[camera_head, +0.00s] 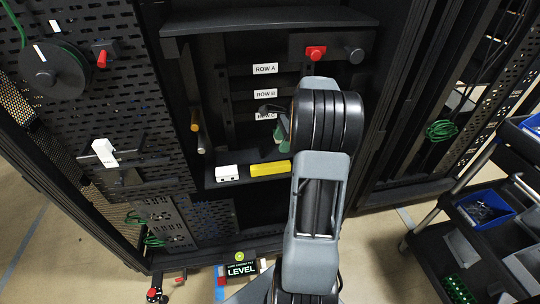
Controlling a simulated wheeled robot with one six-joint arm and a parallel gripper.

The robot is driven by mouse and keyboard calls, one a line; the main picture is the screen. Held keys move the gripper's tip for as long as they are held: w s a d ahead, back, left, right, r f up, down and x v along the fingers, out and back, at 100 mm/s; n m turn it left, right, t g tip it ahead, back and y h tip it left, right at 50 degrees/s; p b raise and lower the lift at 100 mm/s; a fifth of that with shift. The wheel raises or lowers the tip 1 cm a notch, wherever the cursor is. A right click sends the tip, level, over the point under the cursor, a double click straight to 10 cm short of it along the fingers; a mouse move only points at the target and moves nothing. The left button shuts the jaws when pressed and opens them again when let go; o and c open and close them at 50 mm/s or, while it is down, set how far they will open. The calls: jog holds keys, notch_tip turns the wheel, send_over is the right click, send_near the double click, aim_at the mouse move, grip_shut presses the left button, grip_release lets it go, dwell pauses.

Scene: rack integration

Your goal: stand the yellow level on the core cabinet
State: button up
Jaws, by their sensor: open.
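The yellow level (270,168) lies flat along a dark shelf, right of a small white box. The shelf is in the middle black cabinet, which I take to be the core cabinet (172,108). My arm crosses in front of the cabinet and hides part of its right side. My gripper (273,124) shows only partly, left of the arm's upper end, with dark and green parts in front of the row C label. It is open and appears empty, above the level and apart from it in the picture.
The white box (227,173) sits close to the level's left end. A red knob (316,53) is above. A small "LEVEL" sign (241,269) is below. A perforated panel (75,110) stands left. A dark cart (470,235) with bins stands at right.

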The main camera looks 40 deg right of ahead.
jog(key=s+a+r+n+h, duration=0.1)
jog(key=a+r+n, duration=0.1)
jog(key=a+n, duration=0.4)
jog(key=s+a+r+n+h, duration=0.1)
jog(key=s+a+r+n, duration=0.15)
jog(key=a, duration=0.55)
jog(key=s+a+f+n+t+h, duration=0.1)
jog(key=s+a+n+h, duration=0.1)
jog(key=s+a+n, duration=0.7)
jog(key=a+n, duration=0.2)
jog(key=n, duration=0.3)
jog(key=shift+f, duration=0.35)
notch_tip(320, 180, up, 22)
jog(key=p, duration=2.1)
jog(key=shift+a+r+t, duration=0.25)
jog(key=shift+a+t, duration=0.05)
jog(key=shift+t, duration=0.1)
jog(key=shift+n, duration=0.25)
